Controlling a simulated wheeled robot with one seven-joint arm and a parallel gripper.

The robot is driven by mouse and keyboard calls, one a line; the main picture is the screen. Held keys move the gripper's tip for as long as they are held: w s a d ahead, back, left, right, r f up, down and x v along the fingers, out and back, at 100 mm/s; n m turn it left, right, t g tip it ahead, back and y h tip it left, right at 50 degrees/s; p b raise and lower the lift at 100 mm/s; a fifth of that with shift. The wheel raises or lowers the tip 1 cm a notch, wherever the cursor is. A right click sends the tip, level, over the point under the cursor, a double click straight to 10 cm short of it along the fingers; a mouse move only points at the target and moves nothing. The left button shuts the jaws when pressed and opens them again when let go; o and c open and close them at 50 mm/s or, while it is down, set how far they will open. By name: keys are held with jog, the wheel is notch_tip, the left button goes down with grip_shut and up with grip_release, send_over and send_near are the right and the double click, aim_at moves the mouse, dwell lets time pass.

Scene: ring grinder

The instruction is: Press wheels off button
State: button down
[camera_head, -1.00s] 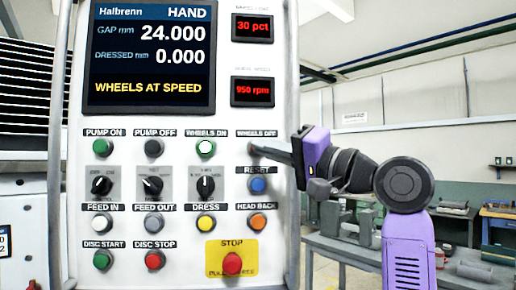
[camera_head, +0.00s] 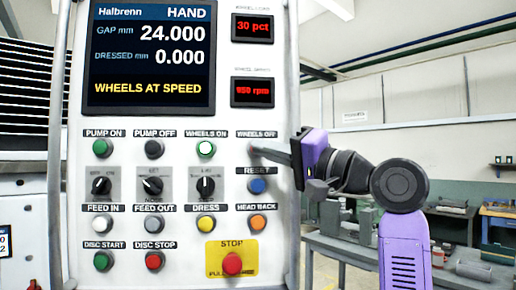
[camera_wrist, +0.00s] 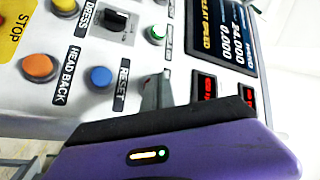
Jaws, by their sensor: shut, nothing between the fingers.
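The WHEELS OFF label (camera_head: 257,134) is at the right of the panel's top button row. The button under it is almost wholly hidden by my fingertips. My gripper (camera_head: 257,149) is shut and empty, reaching in from the right with its tips at that button. I cannot tell whether they touch or press it. The WHEELS ON button (camera_head: 205,148) looks white in a green ring. The screen (camera_head: 148,55) reads WHEELS AT SPEED.
The blue RESET button (camera_head: 257,186) is just below my fingers, and the orange HEAD BACK button (camera_head: 257,222) is lower. The red STOP button (camera_head: 232,263) is at the bottom on a yellow plate. A grey workbench (camera_head: 345,250) stands behind at the right.

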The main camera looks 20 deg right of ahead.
jog(key=shift+w+d, duration=0.15)
jog(key=shift+w, duration=0.35)
dwell(0.7)
dwell(0.3)
jog(key=shift+s+a+p, duration=0.2)
jog(key=shift+s+p, duration=0.1)
jog(key=shift+s, duration=0.55)
jog(key=shift+s+a, duration=0.25)
jog(key=shift+s, duration=0.55)
jog(key=shift+s+a, duration=0.2)
jog(key=shift+s, duration=0.65)
jog(key=shift+s+a, duration=0.25)
jog(key=shift+s, duration=0.55)
